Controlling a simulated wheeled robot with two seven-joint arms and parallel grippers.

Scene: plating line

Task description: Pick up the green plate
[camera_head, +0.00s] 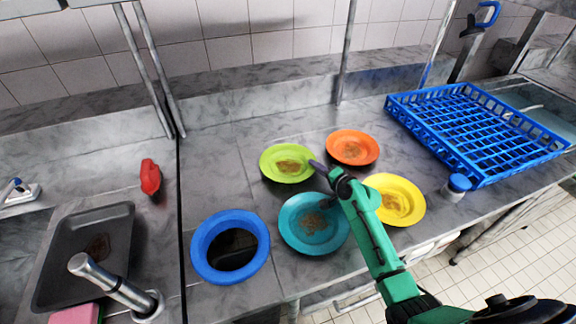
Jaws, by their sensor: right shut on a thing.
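The green plate (271,170) is lime green with a brown food smear in its middle. It is at the centre of the head view, left of the orange plate. My right gripper (315,166) reaches in from the lower right, and its fingertips are shut on the plate's right rim. A dark shadow shows along the plate's near edge; I cannot tell whether it is clear of the counter. My left gripper is not in view.
A teal plate (290,228), a yellow plate (414,208) and an orange plate (366,137) lie close by, each soiled. A blue-rimmed opening (201,247) is at front left. A blue rack (446,155) stands right. A grey tray (58,250) and red object (150,178) are left.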

